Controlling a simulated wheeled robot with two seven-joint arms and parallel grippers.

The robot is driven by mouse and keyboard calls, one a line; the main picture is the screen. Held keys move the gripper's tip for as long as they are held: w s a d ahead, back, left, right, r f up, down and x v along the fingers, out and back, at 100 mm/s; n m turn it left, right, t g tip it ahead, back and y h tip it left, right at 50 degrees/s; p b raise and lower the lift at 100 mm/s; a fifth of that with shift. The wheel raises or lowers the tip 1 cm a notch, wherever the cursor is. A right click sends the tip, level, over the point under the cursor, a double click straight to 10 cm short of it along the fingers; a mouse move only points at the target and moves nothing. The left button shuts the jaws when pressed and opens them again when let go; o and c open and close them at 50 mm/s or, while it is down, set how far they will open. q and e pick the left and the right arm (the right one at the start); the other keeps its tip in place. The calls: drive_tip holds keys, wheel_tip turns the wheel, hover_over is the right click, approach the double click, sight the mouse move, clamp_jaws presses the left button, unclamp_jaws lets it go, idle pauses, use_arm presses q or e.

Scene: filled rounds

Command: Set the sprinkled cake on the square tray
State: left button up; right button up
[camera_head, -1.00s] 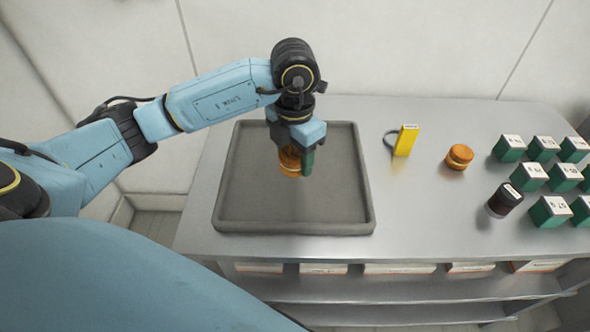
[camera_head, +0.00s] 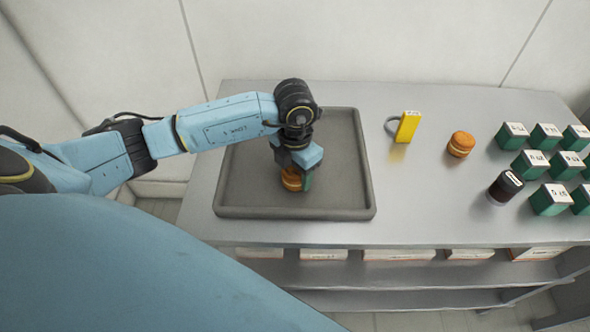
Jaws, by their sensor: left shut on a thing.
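My left gripper (camera_head: 298,181) is shut on a round orange-brown filled cake (camera_head: 290,183), over the middle of the grey square tray (camera_head: 232,205). The cake is low at the tray floor; I cannot tell whether it touches. The gripper hides part of it, and sprinkles are too small to make out. A second, similar round cake (camera_head: 461,143) sits on the table to the right of the tray. My right gripper is not in view.
A yellow tag-like block (camera_head: 408,127) with a grey loop stands right of the tray. A dark, white-topped jar (camera_head: 505,187) and several green boxes (camera_head: 549,199) stand farther right on the metal table (camera_head: 425,215). The tray around the held cake is empty.

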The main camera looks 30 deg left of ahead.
use_arm(q)
drive_tip(key=shift+f, duration=0.1)
drive_tip(key=o, duration=0.7)
wheel_tip(320, 180, up, 12)
drive_tip(key=shift+r, duration=0.15)
idle(0.5)
